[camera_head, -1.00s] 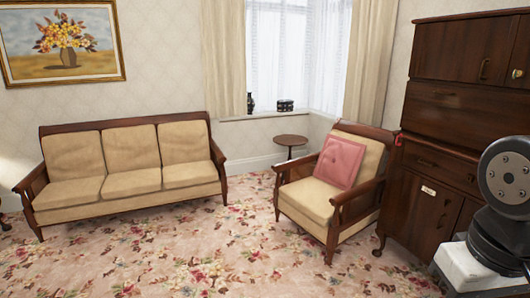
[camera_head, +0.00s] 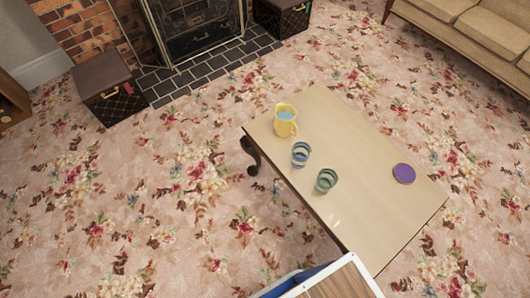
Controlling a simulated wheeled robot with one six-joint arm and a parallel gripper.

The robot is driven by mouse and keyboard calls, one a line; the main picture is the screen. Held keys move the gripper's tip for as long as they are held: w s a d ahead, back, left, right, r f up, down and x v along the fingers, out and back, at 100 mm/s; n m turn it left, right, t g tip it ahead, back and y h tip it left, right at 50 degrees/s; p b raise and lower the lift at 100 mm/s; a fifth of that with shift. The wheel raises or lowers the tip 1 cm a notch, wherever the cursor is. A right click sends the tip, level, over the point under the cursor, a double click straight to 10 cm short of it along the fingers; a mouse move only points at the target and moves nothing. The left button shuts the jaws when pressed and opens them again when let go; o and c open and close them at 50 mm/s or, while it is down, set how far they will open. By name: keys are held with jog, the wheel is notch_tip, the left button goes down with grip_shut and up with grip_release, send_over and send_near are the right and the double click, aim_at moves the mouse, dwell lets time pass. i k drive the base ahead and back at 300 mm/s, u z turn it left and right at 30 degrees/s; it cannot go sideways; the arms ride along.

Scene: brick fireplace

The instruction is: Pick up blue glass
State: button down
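The blue glass (camera_head: 301,154) stands upright on the coffee table (camera_head: 345,150), near its left edge. A green glass (camera_head: 326,181) stands a little to its lower right, apart from it. A yellow jug (camera_head: 285,121) with a handle stands to its upper left and holds something blue. My gripper is not in view.
A purple round item (camera_head: 404,173) lies at the table's right side. A brown box (camera_head: 107,88) and another dark box (camera_head: 282,16) flank the brick fireplace's screen (camera_head: 197,25). A sofa (camera_head: 475,35) stands at upper right. Carpet left of the table is clear.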

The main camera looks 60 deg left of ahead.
aim_at(301, 151)
jog(key=z, duration=0.2)
jog(key=k, duration=0.8)
jog(key=u, duration=0.55)
jog(key=i, duration=0.5)
jog(key=u, duration=0.05)
